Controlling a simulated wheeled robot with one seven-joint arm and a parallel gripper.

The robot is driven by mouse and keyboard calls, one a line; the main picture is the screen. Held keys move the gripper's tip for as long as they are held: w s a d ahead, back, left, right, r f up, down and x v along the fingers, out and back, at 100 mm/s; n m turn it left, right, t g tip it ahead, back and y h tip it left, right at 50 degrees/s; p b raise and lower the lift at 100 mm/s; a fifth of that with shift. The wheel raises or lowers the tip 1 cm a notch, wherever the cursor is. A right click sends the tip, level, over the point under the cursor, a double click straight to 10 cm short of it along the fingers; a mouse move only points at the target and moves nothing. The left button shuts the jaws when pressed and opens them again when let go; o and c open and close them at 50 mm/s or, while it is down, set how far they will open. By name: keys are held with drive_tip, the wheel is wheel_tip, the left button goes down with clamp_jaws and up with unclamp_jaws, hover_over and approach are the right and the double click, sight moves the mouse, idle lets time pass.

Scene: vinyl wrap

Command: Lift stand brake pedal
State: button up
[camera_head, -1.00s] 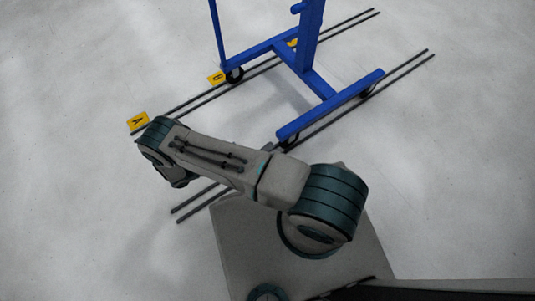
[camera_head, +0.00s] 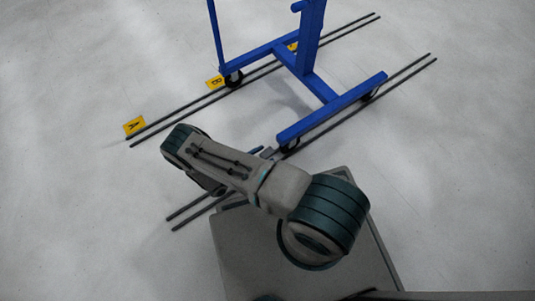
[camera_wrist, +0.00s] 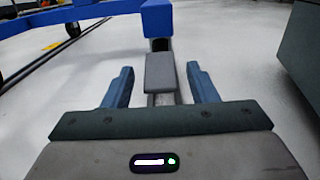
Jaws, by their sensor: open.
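The blue stand (camera_head: 330,112) stands on wheels over dark floor rails, and its lower frame also shows in the wrist view (camera_wrist: 62,18). Its brake pedal (camera_wrist: 160,74) is a flat grey pad jutting out from below the blue frame corner. In the head view the pedal (camera_head: 267,153) is a small grey patch by the near end of the blue beam. My gripper (camera_wrist: 160,68) is open, with one blue finger on each side of the pedal and visible gaps on both sides. Whether the fingers are level with the pad cannot be told. In the head view my arm hides most of the gripper.
Two pairs of dark rails (camera_head: 400,75) run across the pale floor. Yellow markers lettered A (camera_head: 134,126) and B (camera_head: 215,82) lie by the far pair. A dark block (camera_wrist: 302,55) fills the right side of the wrist view. The floor at left is clear.

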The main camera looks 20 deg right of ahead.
sight(270, 150)
drive_tip(key=shift+x, duration=1.2)
drive_tip(key=c, duration=1)
drive_tip(key=r+y+p, duration=0.1)
drive_tip(key=y+p, duration=0.1)
drive_tip(key=p, duration=0.2)
drive_tip(key=shift+a+r+g, duration=0.1)
drive_tip(key=shift+r+g, duration=0.15)
drive_tip(key=shift+g, duration=0.15)
drive_tip(key=y+p, duration=0.2)
drive_tip(key=p, duration=0.1)
drive_tip(key=shift+r+g+y+p, duration=0.3)
drive_tip(key=shift+g+y, duration=0.1)
drive_tip(key=shift+y+p, duration=0.5)
drive_tip(key=shift+p, duration=0.1)
drive_tip(key=shift+w+f, duration=0.1)
